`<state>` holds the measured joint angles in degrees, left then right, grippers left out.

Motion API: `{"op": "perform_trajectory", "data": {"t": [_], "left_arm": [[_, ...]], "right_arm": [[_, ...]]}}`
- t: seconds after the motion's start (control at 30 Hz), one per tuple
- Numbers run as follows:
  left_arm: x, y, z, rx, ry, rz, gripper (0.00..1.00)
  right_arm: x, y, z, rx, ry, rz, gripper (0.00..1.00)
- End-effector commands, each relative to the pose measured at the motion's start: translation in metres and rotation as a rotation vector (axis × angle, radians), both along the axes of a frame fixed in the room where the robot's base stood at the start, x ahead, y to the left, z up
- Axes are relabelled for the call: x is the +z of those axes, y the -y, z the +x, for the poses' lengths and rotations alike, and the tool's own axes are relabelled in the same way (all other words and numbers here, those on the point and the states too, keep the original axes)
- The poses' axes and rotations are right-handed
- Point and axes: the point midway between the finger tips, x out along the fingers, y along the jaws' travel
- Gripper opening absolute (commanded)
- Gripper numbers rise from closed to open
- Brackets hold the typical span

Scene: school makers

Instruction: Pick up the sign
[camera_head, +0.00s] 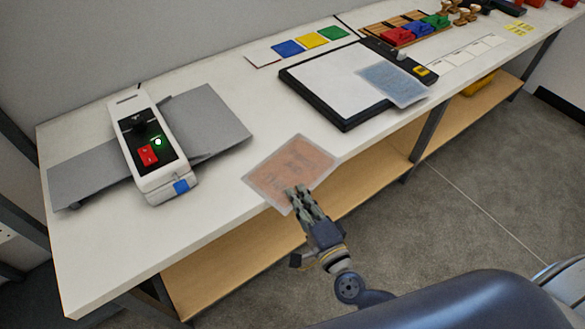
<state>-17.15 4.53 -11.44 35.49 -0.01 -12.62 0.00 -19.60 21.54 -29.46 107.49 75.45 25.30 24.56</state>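An orange-brown laminated sign (275,170) with a clear border lies at the front edge of the white table, its near corner reaching past the edge. My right gripper (297,190) is at the sign's near side. Its fingertips overlap the sign in the picture and look close together. I cannot tell whether they pinch the sheet or only lie over it. A second, blue laminated sheet (392,82) rests partly on the paper trimmer. My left gripper is not in view.
A white laminator (175,188) with grey trays stands at the left of the table (225,225). A black-framed trimmer (330,82) is behind and right of the sign. Coloured cards (310,40) and stamps lie at the back. A wooden shelf (215,275) runs underneath.

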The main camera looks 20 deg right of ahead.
Motion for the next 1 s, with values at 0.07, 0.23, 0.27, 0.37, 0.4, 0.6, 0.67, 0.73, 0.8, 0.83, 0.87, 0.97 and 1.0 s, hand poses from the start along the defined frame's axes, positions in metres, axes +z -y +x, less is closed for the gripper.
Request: {"op": "perform_trajectory", "data": {"t": [0.07,0.23,0.27,0.37,0.4,0.6,0.67,0.73,0.8,0.83,0.87,0.97,1.0], "left_arm": [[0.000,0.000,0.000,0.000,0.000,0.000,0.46],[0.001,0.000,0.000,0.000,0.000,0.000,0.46],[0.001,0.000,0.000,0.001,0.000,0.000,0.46],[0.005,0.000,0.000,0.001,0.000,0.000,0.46],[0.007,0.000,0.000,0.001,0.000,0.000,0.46],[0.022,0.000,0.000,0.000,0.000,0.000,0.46],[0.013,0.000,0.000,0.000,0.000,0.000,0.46],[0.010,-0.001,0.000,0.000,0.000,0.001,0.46],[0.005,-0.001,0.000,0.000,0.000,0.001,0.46],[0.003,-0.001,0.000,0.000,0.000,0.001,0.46],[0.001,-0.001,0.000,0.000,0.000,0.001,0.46],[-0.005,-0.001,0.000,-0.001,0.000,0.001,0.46],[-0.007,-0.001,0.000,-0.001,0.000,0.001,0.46]], "right_arm": [[0.000,0.000,0.000,0.000,-0.001,0.000,0.00],[0.001,0.000,0.000,0.000,-0.001,0.000,0.00],[0.002,0.000,0.000,0.000,-0.001,0.001,0.00],[0.008,0.000,0.000,-0.001,-0.002,0.003,0.00],[0.012,0.000,-0.001,-0.001,-0.002,0.004,0.00],[0.042,0.000,0.000,-0.002,0.000,0.005,0.00],[0.033,0.008,-0.010,0.000,-0.004,-0.003,0.00],[0.034,0.018,-0.021,0.003,-0.004,-0.005,0.00],[0.034,0.031,-0.034,0.002,-0.005,-0.005,0.00],[0.035,0.036,-0.040,0.003,-0.005,-0.006,0.00],[0.036,0.041,-0.046,0.004,-0.004,-0.006,0.00],[0.038,0.058,-0.065,0.006,-0.005,-0.005,0.00],[0.039,0.066,-0.072,0.004,-0.006,-0.006,0.00]]}}
